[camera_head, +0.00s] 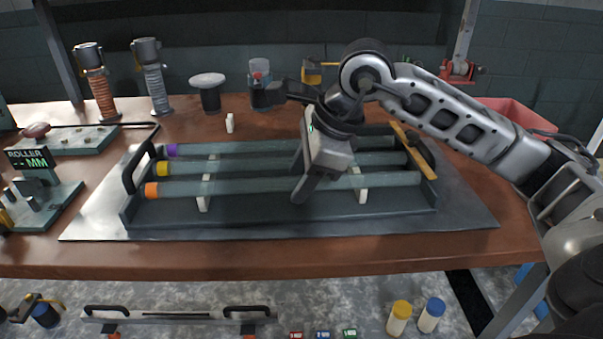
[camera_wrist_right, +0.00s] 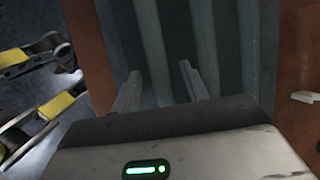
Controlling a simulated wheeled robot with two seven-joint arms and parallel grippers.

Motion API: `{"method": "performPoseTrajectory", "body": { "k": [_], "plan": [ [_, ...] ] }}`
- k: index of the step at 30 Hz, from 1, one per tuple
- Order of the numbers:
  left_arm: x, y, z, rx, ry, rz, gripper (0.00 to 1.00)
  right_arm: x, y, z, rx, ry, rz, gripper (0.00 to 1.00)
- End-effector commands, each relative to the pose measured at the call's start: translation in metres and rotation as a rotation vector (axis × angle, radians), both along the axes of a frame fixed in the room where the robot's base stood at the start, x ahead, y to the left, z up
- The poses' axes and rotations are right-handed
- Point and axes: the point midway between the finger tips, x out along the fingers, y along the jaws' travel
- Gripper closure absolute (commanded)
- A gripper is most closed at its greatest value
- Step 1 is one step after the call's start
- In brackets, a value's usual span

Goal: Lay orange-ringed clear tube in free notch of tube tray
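The clear tube with the orange ring (camera_head: 240,186) lies frontmost of three tubes, across the white notched supports (camera_head: 362,196) of the dark tube tray (camera_head: 250,215). The yellow-ringed tube (camera_head: 235,166) and purple-ringed tube (camera_head: 230,149) lie behind it, parallel. My right gripper (camera_head: 305,188) points down over the orange-ringed tube at mid-length. In the right wrist view its two fingers (camera_wrist_right: 160,88) stand apart, with one tube (camera_wrist_right: 150,45) showing between them and clearance beside it. I cannot tell whether a finger touches it. My left gripper is not in view.
A grey mat (camera_head: 90,225) lies under the tray. A roller display (camera_head: 28,160) stands at left. Coiled stands (camera_head: 100,90), a white-topped stool-like piece (camera_head: 208,85) and a red bin (camera_head: 515,115) are at the back. A wooden strip (camera_head: 413,150) crosses the tray's right end.

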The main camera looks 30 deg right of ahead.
Motion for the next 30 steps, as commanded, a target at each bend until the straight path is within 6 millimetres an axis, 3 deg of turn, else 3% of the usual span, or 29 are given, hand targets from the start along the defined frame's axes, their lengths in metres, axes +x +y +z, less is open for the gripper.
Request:
{"method": "performPoseTrajectory", "body": {
  "k": [7,21,30],
  "plan": [
    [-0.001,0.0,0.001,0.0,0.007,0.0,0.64,-0.004,-0.004,0.017,-0.002,-0.003,-0.001,0.56],
    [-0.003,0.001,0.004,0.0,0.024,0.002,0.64,-0.036,-0.026,0.101,0.0,-0.003,-0.002,0.56],
    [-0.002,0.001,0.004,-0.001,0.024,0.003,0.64,-0.042,-0.03,0.112,-0.001,0.0,0.0,0.56]
  ]
}}
